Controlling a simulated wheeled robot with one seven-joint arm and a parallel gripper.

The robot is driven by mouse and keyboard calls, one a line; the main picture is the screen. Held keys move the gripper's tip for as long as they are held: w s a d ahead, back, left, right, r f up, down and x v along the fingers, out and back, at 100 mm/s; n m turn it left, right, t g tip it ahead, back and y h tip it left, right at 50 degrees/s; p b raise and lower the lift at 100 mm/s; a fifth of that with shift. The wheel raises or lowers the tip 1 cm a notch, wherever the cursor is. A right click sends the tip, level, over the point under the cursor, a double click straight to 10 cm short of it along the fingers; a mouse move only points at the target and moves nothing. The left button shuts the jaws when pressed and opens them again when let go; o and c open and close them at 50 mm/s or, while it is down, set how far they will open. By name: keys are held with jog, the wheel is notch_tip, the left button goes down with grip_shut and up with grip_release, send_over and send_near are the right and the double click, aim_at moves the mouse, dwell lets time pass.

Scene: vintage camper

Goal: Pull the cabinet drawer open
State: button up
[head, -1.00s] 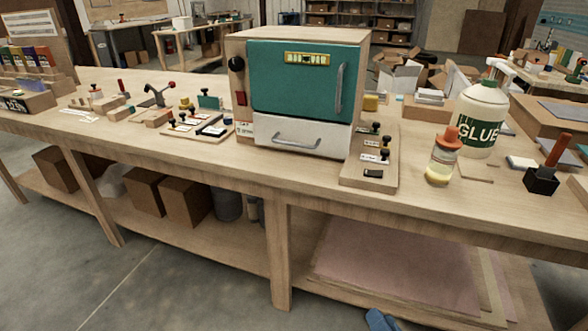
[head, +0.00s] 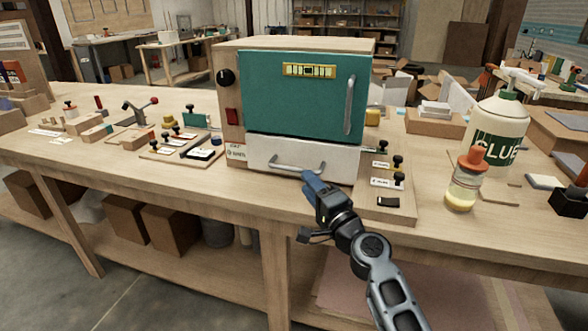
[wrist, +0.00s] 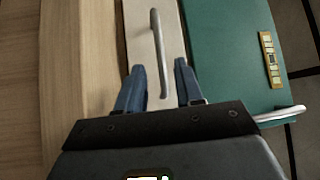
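The small wooden cabinet (head: 222,140) stands on the workbench, with a teal door (head: 290,105) above a white drawer (head: 258,153). The drawer looks closed, its front about flush with the cabinet. Its grey bar handle (head: 285,165) runs sideways across the front. My gripper (head: 308,182) is at the right part of the handle, hiding a little of it. In the wrist view, the blue fingers of my gripper (wrist: 160,82) are spread apart, and the near end of the handle (wrist: 156,50) lies between them. I cannot tell whether they touch it.
A board with black knobs (head: 385,200) lies right of the cabinet, near my arm. A glue bottle (head: 497,130) and a small orange-capped bottle (head: 465,185) stand further right. Small tools on a board (head: 182,150) lie to the left. The bench top before the drawer is clear.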

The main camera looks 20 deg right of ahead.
aim_at(297, 171)
jog(key=x, duration=0.6)
jog(key=shift+w+a, duration=0.1)
jog(key=shift+w, duration=0.25)
grip_shut()
jog(key=shift+s, duration=0.1)
